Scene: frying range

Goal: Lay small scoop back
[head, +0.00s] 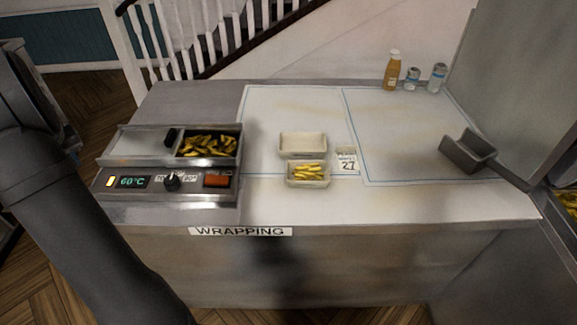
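A small dark grey scoop (468,152) is at the right side of the wrapping counter, its open pan toward the left and its handle running down to the right. It appears to rest on the counter's white surface, near the upright metal panel. The handle's far end is hard to make out by the counter's right edge. My gripper is not in view; only a thick dark arm link of mine shows at the left.
A warmer (166,182) at the left reads 60°C and holds chips (209,146). An empty tray (303,144) stands behind a chip-filled tray (308,173), beside a ticket (348,161) marked 27. A sauce bottle (392,71) and two shakers stand at the back. The counter's middle right is clear.

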